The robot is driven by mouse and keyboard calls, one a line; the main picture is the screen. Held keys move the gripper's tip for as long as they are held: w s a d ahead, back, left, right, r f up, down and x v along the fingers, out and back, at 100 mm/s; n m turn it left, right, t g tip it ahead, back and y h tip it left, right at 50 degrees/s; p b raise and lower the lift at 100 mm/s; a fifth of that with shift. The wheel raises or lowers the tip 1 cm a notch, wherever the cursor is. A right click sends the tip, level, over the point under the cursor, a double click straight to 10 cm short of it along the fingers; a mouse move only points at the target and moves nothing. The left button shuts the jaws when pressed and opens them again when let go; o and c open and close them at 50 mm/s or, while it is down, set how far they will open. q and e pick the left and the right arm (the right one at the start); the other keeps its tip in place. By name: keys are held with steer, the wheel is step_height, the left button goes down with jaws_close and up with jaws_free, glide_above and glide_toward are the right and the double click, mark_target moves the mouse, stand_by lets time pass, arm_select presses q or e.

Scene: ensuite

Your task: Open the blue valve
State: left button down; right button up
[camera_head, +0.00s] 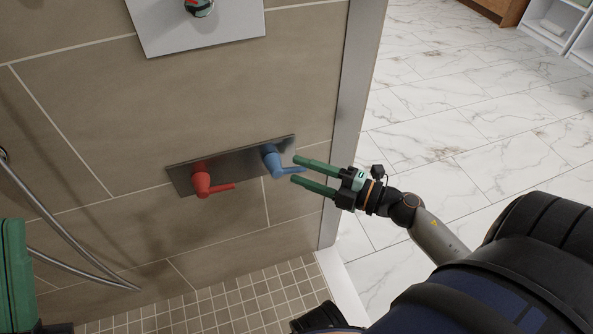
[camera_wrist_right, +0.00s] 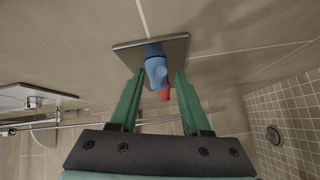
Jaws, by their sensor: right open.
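The blue valve (camera_head: 274,160) sits at the right end of a dark metal plate (camera_head: 232,166) on the tiled wall. Its lever points to the right in the head view. My right gripper (camera_head: 297,171) is open, with its two green fingers to the right of the valve and the lever's tip near the gap between them. In the right wrist view the blue valve (camera_wrist_right: 156,70) shows between the spread fingers (camera_wrist_right: 155,82); I cannot tell whether they touch it. Part of my left gripper (camera_head: 12,275) shows at the left edge; its fingertips are hidden.
A red valve (camera_head: 201,180) with its lever to the right is on the same plate, left of the blue one. A lighter plate (camera_head: 195,22) is above. A metal hose (camera_head: 62,232) hangs at left. The wall's edge trim (camera_head: 352,120) is close behind my right gripper.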

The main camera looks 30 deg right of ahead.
steer(key=shift+x, duration=1)
jaws_close()
